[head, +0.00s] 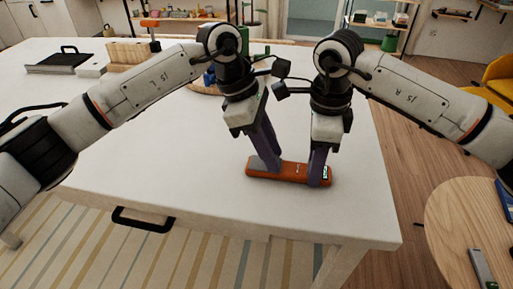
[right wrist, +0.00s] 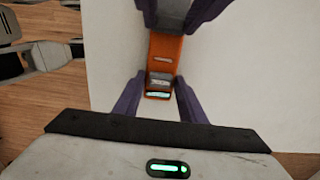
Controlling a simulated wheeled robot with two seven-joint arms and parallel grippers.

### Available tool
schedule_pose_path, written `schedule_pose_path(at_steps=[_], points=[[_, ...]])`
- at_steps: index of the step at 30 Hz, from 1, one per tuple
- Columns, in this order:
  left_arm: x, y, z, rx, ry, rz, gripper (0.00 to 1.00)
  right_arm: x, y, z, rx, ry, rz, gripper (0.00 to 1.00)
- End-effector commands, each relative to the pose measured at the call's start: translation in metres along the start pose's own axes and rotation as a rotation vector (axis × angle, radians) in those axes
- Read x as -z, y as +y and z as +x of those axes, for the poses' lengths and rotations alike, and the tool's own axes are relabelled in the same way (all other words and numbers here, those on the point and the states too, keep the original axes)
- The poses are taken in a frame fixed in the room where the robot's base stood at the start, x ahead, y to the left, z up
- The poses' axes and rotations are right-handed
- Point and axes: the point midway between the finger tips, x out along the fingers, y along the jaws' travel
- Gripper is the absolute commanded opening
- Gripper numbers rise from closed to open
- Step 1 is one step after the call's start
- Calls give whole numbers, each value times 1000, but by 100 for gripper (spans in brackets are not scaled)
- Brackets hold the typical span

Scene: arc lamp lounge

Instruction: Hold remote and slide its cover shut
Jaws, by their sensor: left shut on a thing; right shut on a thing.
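The orange remote (head: 289,170) lies on the white table near its front edge, long side running left to right. My right gripper (head: 319,180) is shut on the remote's right end, one finger on each side. My left gripper (head: 268,165) is shut on the grey cover (head: 256,163) at the left part of the remote. In the right wrist view the remote (right wrist: 165,48) runs away from my right fingers, with the cover (right wrist: 172,22) between my left fingers at the top. Small grey and pale green details show at its near end. The fingers hide parts of both.
The white table (head: 150,190) is clear around the remote. A wooden block (head: 128,53) and a black tray (head: 58,62) stand at the back left. A round wooden table (head: 450,220) is at the right, apart from the white table.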

Motion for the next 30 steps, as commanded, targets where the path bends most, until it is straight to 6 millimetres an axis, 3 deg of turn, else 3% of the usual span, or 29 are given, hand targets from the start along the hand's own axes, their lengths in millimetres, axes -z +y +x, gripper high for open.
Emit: schedule_pose_path(at_steps=[7, 8, 11, 22, 26, 30], points=[[-3, 0, 0, -1, -4, 2, 0, -3, 1, -1, 1, -5, -2, 11], [-3, 0, 0, -1, -4, 2, 28, -3, 1, -1, 1, -6, -2, 11], [-3, -1, 0, 0, -4, 2, 45, -3, 1, -1, 1, -5, -2, 11], [-2, 0, -4, -2, -2, 1, 47, -2, 0, -1, 1, -3, -1, 11], [-2, 1, -22, -4, -2, 1, 47, -1, 0, -1, 1, -3, -1, 11], [-2, 1, -52, -6, -3, 1, 47, -1, 0, -1, 1, -3, -1, 11]])
